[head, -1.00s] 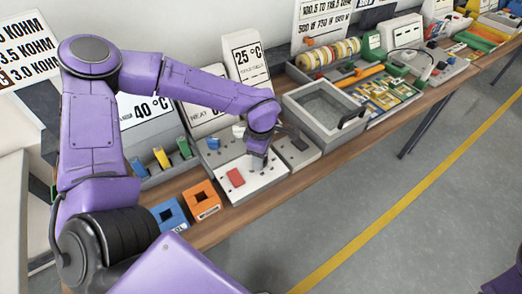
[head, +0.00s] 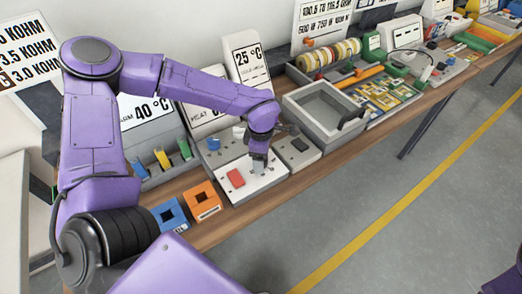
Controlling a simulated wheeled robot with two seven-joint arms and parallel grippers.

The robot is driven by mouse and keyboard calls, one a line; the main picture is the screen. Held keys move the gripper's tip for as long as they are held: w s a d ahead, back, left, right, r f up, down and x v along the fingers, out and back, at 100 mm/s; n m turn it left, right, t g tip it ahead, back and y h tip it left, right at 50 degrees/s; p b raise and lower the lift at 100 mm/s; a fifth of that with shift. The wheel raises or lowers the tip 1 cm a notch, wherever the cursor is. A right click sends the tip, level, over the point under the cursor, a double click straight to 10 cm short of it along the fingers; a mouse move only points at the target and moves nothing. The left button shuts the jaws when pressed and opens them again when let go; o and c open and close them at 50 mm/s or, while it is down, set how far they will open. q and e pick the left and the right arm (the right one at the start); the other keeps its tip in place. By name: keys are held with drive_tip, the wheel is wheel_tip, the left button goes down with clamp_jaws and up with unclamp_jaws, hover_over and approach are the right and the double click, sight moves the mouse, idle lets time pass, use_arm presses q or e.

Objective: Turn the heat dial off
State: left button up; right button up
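A white control panel (head: 262,187) lies on the bench, with a red block-like button (head: 236,178) on its left part. My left gripper (head: 259,166) points down over the right part of this panel, to the right of the red button. A small grey piece, likely the heat dial (head: 257,171), shows just under the fingertips. The fingers mostly cover it, so its setting and whether they grip it cannot be told. My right gripper is not in view.
A grey open tray (head: 300,112) with a dark handle stands right of the panel. Orange (head: 202,203) and blue (head: 168,216) blocks sit near the front edge at left. A 25 °C sign (head: 247,55) stands behind. Boards and spools fill the bench further right.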

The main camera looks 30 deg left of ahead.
use_arm(q)
wheel_tip(320, 180, up, 10)
drive_tip(key=b, duration=0.1)
drive_tip(key=shift+r, duration=0.25)
idle(0.5)
